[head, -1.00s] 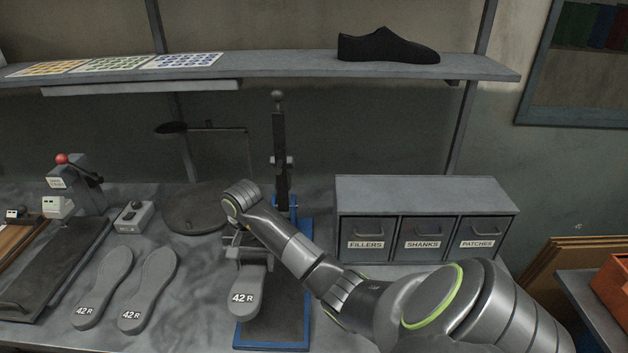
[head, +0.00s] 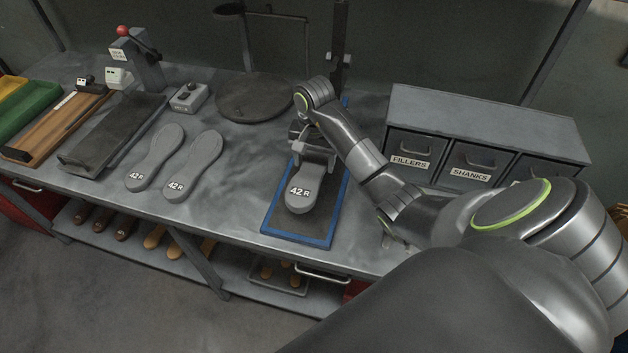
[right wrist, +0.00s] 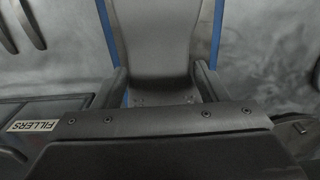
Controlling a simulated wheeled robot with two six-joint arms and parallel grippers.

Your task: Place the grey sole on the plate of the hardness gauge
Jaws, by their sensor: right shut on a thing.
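A grey sole (head: 303,203) marked 42 R is held by its far end in my right gripper (head: 313,160), which is shut on it. It lies over the blue-edged plate (head: 270,223) of the hardness gauge, toe end toward the front. I cannot tell whether it touches the plate. In the right wrist view the sole (right wrist: 153,35) sits between the fingers (right wrist: 160,85), with blue plate edges on both sides. The gauge's dark column (head: 340,50) stands behind, partly hidden by my right arm. My left gripper is not in view.
Two more grey 42 R soles, a left one (head: 155,155) and a right one (head: 193,165), lie on the bench. A round dark plate (head: 258,98) is behind. A drawer cabinet (head: 480,115) stands right of my forearm. The bench's front edge is close.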

